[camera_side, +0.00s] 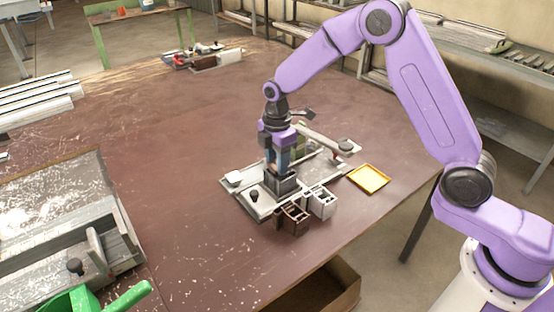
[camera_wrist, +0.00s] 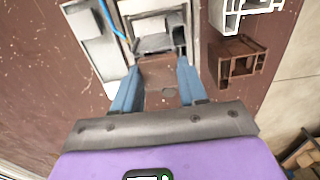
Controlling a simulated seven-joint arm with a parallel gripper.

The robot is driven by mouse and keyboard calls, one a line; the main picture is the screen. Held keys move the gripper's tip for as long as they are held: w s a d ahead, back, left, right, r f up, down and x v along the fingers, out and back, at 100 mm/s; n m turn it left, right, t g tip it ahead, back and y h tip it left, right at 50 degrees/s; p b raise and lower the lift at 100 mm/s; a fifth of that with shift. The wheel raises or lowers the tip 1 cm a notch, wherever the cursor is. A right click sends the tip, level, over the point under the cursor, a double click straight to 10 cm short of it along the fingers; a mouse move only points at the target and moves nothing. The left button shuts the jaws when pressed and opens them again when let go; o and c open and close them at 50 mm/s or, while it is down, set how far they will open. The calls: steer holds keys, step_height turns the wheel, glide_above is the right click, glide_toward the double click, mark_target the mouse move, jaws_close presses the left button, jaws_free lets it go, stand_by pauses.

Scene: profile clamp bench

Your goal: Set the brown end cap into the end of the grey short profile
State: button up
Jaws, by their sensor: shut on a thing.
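My gripper (camera_side: 278,168) points down over the clamp fixture on the bench. Its blue fingers also show in the wrist view (camera_wrist: 161,68), shut on the brown end cap (camera_wrist: 160,88), which spans the gap between them. In the side view the fingers hide most of the cap. A dark grey block (camera_side: 284,184), seemingly the grey short profile in the clamp, stands directly below the fingertips. Its open end shows just ahead of the fingers in the wrist view (camera_wrist: 155,43). I cannot tell whether the cap touches it.
A brown profile piece (camera_side: 292,218) and a white profile piece (camera_side: 322,203) stand beside the fixture plate (camera_side: 240,190). A yellow tray (camera_side: 369,179) lies to the right. A grey machine bed (camera_side: 60,230) and a green scoop (camera_side: 95,300) are at left.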

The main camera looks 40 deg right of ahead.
steer(key=shift+f, duration=0.5)
stand_by(1.1)
steer(key=o, duration=1.6)
steer(key=shift+c, duration=0.2)
steer(key=shift+r, duration=3)
